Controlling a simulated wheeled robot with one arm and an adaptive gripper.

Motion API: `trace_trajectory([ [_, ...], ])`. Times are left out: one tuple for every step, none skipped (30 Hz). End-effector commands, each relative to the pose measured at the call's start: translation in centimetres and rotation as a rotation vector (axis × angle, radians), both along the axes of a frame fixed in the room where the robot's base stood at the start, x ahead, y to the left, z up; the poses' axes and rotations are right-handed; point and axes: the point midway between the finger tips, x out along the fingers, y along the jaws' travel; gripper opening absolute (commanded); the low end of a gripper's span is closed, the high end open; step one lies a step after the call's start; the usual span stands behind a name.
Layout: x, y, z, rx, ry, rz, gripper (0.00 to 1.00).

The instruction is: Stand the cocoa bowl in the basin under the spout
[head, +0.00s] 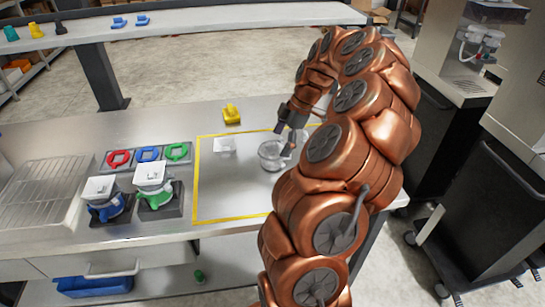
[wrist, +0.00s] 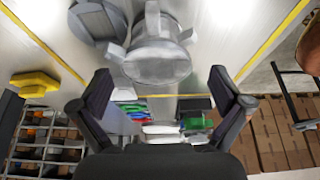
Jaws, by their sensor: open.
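A clear greyish bowl (head: 271,156) stands on the steel counter inside a yellow outline; no cocoa label is readable on it. It also shows in the wrist view (wrist: 158,60), with small tabs around its rim. My gripper (head: 289,137) is over the counter close beside the bowl. In the wrist view its two fingers (wrist: 160,76) are spread wide with nothing between the tips, and the bowl lies just beyond them. A machine with a spout-like fitting (head: 480,42) stands at the upper right. I cannot make out a basin under it for certain.
A white block (head: 224,146) sits inside the outline and a yellow object (head: 231,114) behind it. Two white-topped jars, blue (head: 104,205) and green (head: 155,190), stand left near coloured rings (head: 148,154). A wire rack (head: 42,190) is far left. Dark carts stand right.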

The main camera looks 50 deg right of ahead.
Motion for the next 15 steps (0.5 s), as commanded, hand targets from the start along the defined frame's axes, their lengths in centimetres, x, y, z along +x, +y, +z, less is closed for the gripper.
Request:
trace_trajectory([
  [0.0,0.2,-0.2,0.002,0.001,0.001,1.0],
  [0.1,0.3,-0.4,0.002,0.002,0.001,1.0],
  [0.1,0.3,-0.5,0.002,0.002,0.001,1.0],
  [0.2,0.4,-0.6,0.002,0.002,0.001,1.0],
  [0.3,0.4,-0.6,0.002,0.002,0.001,1.0],
  [0.4,0.5,-0.8,0.003,0.002,0.002,1.0],
  [0.5,0.6,-0.9,0.004,0.003,0.002,1.0],
  [0.6,0.7,-1.0,0.003,0.002,0.002,1.0],
  [0.8,0.9,-1.3,0.002,0.002,0.001,1.0],
  [1.0,1.0,-1.5,0.001,0.002,0.0,1.0],
  [1.2,1.1,-1.8,0.002,0.003,0.0,1.0],
  [1.5,1.4,-2.2,0.004,0.004,0.001,1.0],
  [1.7,1.6,-2.5,0.006,0.006,0.002,1.0],
  [1.9,1.8,-2.9,0.006,0.006,0.002,1.0],
  [2.0,1.9,-3.5,0.005,0.005,0.002,1.0],
])
